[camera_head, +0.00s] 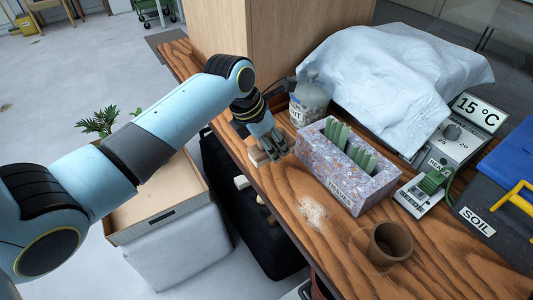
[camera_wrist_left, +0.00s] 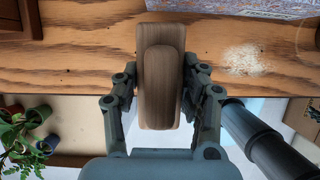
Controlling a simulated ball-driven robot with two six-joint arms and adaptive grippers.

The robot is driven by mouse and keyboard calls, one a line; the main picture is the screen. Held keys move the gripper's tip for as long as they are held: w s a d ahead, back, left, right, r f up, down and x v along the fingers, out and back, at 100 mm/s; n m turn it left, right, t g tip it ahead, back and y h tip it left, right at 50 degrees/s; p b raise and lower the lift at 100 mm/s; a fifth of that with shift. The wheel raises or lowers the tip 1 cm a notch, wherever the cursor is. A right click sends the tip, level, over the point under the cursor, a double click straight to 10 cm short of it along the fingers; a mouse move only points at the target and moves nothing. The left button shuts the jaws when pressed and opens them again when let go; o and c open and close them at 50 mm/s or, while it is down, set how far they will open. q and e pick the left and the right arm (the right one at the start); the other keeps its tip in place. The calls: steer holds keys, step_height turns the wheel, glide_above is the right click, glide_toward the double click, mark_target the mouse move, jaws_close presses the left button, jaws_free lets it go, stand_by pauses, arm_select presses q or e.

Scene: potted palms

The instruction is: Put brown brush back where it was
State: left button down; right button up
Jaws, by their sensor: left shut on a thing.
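The brown brush (camera_wrist_left: 161,75) has a wooden body with a raised grip. It sits between the fingers of my left gripper (camera_wrist_left: 160,92), which is shut on it. In the head view the brush (camera_head: 257,156) is at the left edge of the wooden table, beside the speckled box, and is partly covered by my left gripper (camera_head: 267,148). I cannot tell whether it touches the tabletop. The bristles are hidden. My right gripper is not in view.
The speckled box (camera_head: 350,195) holds green tags. A labelled jar (camera_head: 310,100) stands behind my gripper. A brown pot (camera_head: 390,243), a green-and-grey device (camera_head: 425,190) and a blue soil bin (camera_head: 505,180) are to the right. Spilled grains (camera_head: 311,209) lie on the tabletop.

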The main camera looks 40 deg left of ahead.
arm_select(q)
steer(key=shift+w+a+f, duration=0.4)
steer(key=shift+a+f, duration=0.1)
steer(key=shift+a, duration=0.1)
steer(key=shift+w+a+f, duration=0.4)
steer(key=shift+a+f, duration=0.05)
steer(key=shift+a, duration=0.15)
steer(key=shift+w+a+f, duration=0.1)
steer(key=shift+a+f, duration=0.05)
steer(key=shift+a, duration=0.1)
steer(key=shift+f+b, duration=0.35)
step_height(320, 180, down, 3)
steer(key=shift+f+b, duration=0.15)
steer(key=shift+b, duration=0.2)
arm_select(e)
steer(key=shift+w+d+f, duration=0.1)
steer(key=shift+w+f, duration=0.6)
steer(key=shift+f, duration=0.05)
arm_select(q)
steer(key=c, duration=0.7)
jaws_free()
steer(key=shift+f, duration=0.1)
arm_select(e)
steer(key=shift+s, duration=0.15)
